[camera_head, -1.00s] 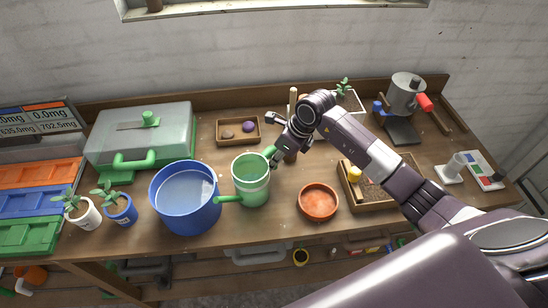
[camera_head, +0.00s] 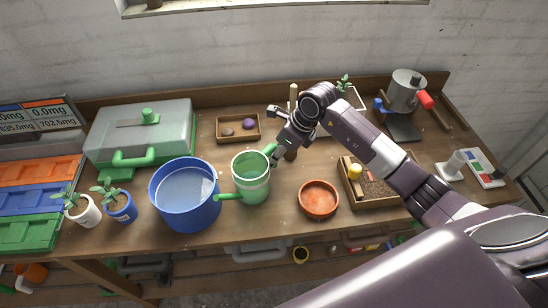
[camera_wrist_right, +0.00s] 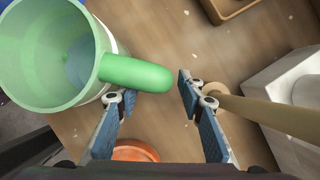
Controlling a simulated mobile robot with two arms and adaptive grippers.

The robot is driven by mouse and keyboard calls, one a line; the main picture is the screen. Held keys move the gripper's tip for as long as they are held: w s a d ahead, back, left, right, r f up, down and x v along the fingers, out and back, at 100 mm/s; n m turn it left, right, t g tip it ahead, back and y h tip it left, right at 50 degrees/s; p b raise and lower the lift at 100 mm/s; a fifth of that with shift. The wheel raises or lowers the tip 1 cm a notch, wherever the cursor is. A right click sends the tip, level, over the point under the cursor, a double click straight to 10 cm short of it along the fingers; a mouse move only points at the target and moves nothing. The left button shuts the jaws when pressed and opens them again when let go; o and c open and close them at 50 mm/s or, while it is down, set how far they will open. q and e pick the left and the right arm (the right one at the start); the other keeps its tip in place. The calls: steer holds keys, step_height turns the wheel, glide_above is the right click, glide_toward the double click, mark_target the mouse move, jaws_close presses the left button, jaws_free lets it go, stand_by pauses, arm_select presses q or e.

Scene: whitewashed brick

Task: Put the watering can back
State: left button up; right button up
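The green watering can (camera_head: 251,184) stands upright on the workbench, right of the blue bucket. Its spout points left and its handle (camera_head: 270,149) points right toward my right gripper (camera_head: 276,134). In the right wrist view the can (camera_wrist_right: 45,65) is at upper left, and its rounded handle (camera_wrist_right: 137,73) reaches toward the space between my fingertips (camera_wrist_right: 150,95). The fingers are spread apart, with a gap on both sides, and are not closed on the handle. My left gripper is out of view.
The blue water bucket (camera_head: 186,196) stands close left of the can. A terracotta saucer (camera_head: 318,199) and a wooden tray (camera_head: 374,197) lie to the right. A wooden stick (camera_wrist_right: 265,113) rises beside my right finger. A small tray with stones (camera_head: 238,140) is behind the can.

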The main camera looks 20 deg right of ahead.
steer(key=b+v, duration=0.2)
steer(key=v, duration=0.8)
steer(key=shift+s+r+b, duration=0.2)
steer(key=shift+r+b, duration=0.1)
